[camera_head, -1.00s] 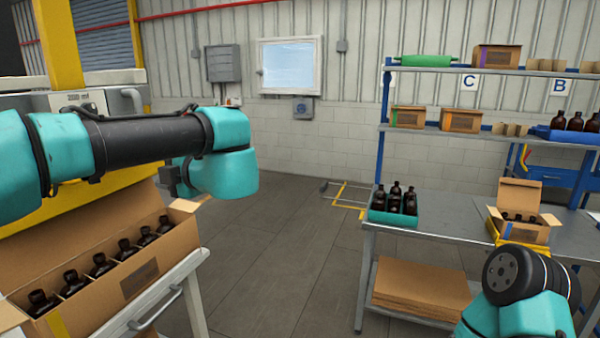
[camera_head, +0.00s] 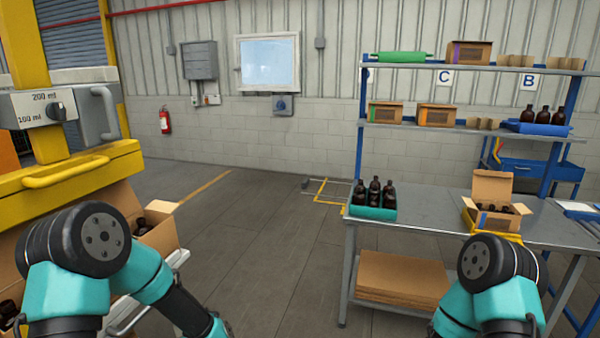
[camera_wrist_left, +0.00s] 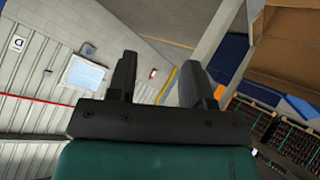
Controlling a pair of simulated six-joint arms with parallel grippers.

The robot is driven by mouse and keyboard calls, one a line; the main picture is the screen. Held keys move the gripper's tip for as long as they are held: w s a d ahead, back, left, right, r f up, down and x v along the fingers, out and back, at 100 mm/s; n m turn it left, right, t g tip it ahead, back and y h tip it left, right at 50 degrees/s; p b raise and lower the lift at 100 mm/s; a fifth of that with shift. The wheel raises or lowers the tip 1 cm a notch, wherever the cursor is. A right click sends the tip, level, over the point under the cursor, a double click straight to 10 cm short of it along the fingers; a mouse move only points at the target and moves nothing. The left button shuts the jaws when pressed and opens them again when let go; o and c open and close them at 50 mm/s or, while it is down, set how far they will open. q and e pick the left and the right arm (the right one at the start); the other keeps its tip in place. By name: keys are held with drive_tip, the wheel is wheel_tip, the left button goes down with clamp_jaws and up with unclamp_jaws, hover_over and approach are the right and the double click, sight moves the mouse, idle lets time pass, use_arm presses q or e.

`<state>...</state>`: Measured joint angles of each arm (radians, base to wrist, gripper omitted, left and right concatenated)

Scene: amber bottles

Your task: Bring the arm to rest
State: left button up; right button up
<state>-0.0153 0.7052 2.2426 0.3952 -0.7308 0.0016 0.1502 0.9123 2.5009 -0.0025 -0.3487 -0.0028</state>
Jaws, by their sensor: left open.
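My left arm shows at the lower left of the head view, folded low beside the box on the cart; its gripper is out of that view. In the left wrist view my left gripper (camera_wrist_left: 158,85) is open, its two dark fingers apart with nothing between them. Beyond the fingers are the wall, floor and a window. My right arm shows at the lower right of the head view, in front of the steel table; its gripper is not in view.
A cardboard box (camera_head: 160,236) with dark bottles stands at the left, partly hidden by my left arm. The steel table (camera_head: 425,222) holds a teal crate (camera_head: 368,212) of bottles and an open box (camera_head: 493,188). Open floor (camera_head: 262,240) lies between.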

use_arm(q)
drive_tip(key=s+d+f+m+g+h, duration=0.1)
drive_tip(key=s+f+m+g+h, duration=0.1)
drive_tip(key=s+f+g, duration=0.2)
drive_tip(key=s+d+f+m+g+h, duration=0.2)
drive_tip(key=s+f+g, duration=0.3)
drive_tip(key=s+f, duration=0.5)
drive_tip(key=s, duration=0.8)
drive_tip(key=shift+d+f+m, duration=0.2)
drive_tip(key=shift+f+m, duration=0.2)
idle(0.5)
